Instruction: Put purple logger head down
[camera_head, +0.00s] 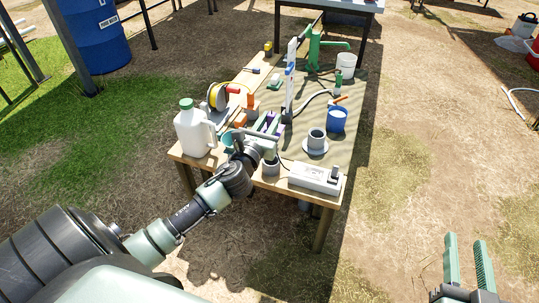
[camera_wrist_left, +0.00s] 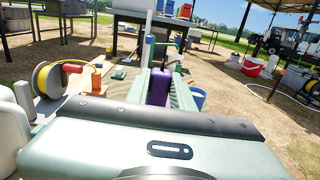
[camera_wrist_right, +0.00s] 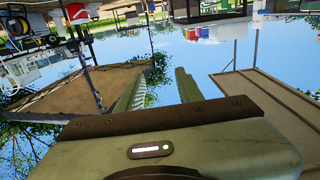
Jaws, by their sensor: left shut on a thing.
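The purple logger head (camera_wrist_left: 158,88) is between the fingers of my left gripper (camera_wrist_left: 163,80) in the left wrist view. My left gripper (camera_head: 267,122) is shut on it, over the near left part of the table (camera_head: 345,108). In the head view only a small purple patch shows between the green fingers. I cannot tell whether the logger head touches the table. My right gripper (camera_head: 468,265) is open and empty, off the table to the right. Its spread fingers also show in the right wrist view (camera_wrist_right: 160,92).
A white jug (camera_head: 194,134) and a yellow reel (camera_head: 217,97) stand left of my left gripper. A grey cup (camera_head: 316,139), a blue bucket (camera_head: 337,120) and a white power strip (camera_head: 314,177) are to its right. A green hand pump (camera_head: 314,48) stands at the back.

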